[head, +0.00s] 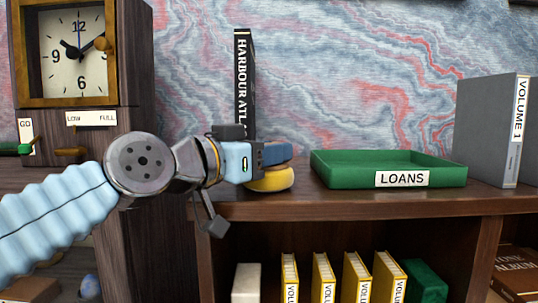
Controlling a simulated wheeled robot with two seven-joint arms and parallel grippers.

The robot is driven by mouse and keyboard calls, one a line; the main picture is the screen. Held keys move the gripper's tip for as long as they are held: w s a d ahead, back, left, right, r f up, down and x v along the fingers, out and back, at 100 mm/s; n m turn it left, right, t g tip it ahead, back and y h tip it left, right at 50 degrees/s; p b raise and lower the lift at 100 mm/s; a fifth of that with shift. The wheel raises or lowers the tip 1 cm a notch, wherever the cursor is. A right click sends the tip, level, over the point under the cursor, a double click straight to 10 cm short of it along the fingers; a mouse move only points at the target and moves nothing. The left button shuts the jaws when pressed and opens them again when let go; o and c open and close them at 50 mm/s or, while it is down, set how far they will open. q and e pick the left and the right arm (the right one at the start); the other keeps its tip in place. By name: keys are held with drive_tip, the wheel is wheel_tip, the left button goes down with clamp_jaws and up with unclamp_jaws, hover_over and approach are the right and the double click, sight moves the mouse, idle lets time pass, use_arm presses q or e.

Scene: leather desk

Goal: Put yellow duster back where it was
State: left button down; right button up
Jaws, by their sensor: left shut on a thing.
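My left gripper (276,155) reaches in from the left and is shut on the yellow duster (268,180). The duster shows as a rounded yellow piece under the gripper's fingers, at the shelf top's front, left of the green tray. Its upper part is hidden by the gripper, and I cannot tell whether its underside touches the wood. My right gripper is not in view.
The green LOANS tray (460,178) is empty on the shelf top (335,203). A black HARBOUR ATLAS book (243,75) stands behind my gripper. A grey VOLUME 1 book (487,130) stands right. A clock cabinet (130,60) rises left.

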use_arm(q)
drive_tip(key=shift+f, duration=0.1)
drive_tip(key=c, duration=0.8)
unclamp_jaws()
drive_tip(key=shift+r, duration=0.25)
drive_tip(key=b+v, duration=0.2)
drive_tip(key=v, duration=1)
drive_tip(key=shift+f, duration=0.1)
